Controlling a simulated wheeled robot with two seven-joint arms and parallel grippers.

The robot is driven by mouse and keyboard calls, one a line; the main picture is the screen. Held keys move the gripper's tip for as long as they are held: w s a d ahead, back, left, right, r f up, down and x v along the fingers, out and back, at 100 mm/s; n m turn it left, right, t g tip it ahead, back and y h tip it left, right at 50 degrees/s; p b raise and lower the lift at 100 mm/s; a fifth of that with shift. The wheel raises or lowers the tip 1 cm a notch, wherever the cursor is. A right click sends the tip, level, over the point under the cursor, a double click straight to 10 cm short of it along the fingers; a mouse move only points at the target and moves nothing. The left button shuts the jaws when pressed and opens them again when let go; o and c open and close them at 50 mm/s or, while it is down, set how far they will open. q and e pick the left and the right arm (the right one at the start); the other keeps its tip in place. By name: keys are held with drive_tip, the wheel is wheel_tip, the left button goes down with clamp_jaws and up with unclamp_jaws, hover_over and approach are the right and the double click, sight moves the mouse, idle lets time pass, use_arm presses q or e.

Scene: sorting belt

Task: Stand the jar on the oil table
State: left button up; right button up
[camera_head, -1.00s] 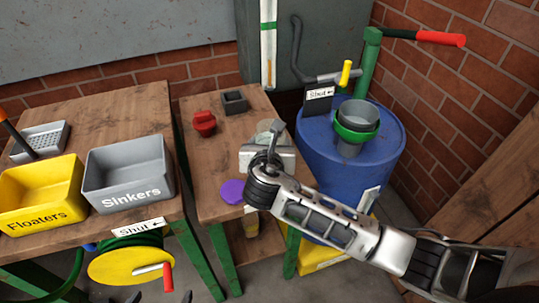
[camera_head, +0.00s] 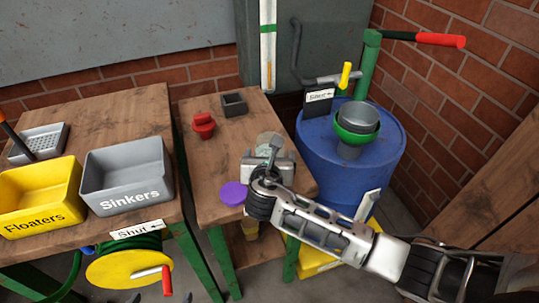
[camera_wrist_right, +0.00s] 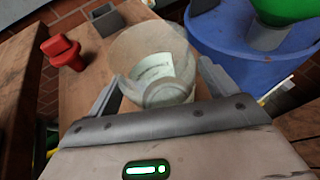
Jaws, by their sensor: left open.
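A clear jar with a pale label (camera_wrist_right: 155,68) is between the fingers of my right gripper (camera_wrist_right: 160,90). In the head view the jar (camera_head: 270,142) and right gripper (camera_head: 267,163) are over the front right of the small wooden table (camera_head: 215,160) beside the blue drum. The fingers lie along both sides of the jar. I cannot tell whether its base touches the tabletop, as the gripper hides it. My left gripper (camera_head: 152,297) shows only dark fingertips, apart and empty, at the bottom edge.
A purple disc (camera_head: 233,194), a red object (camera_head: 204,125) and a dark box (camera_head: 234,104) are on the small table. The blue drum (camera_head: 345,185) with a green-rimmed funnel (camera_head: 357,125) stands right. Yellow (camera_head: 40,195) and grey bins (camera_head: 128,175) stand on the left table.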

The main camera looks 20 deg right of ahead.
drive_tip(key=shift+r, duration=0.15)
use_arm(q)
drive_tip(key=shift+s+a+r+p, duration=0.1)
drive_tip(key=shift+p, duration=0.55)
use_arm(e)
drive_tip(key=v, duration=1.2)
use_arm(q)
drive_tip(key=shift+r, duration=0.15)
use_arm(e)
drive_tip(key=s+d+f+m+g+y, duration=0.25)
drive_tip(key=s+d+m+g, duration=0.2)
drive_tip(key=s+m, duration=0.8)
drive_tip(key=s+d+f+m+g+y, duration=0.25)
drive_tip(key=s+d+m+g, duration=0.35)
drive_tip(key=m, duration=1.1)
drive_tip(key=w+a+f+t+y, duration=0.2)
drive_tip(key=w+a+f+t, duration=0.2)
drive_tip(key=a+f+t, duration=0.3)
drive_tip(key=shift+a+f+t+y, duration=0.15)
drive_tip(key=shift+f+t+y, duration=0.15)
drive_tip(key=shift+t, duration=0.15)
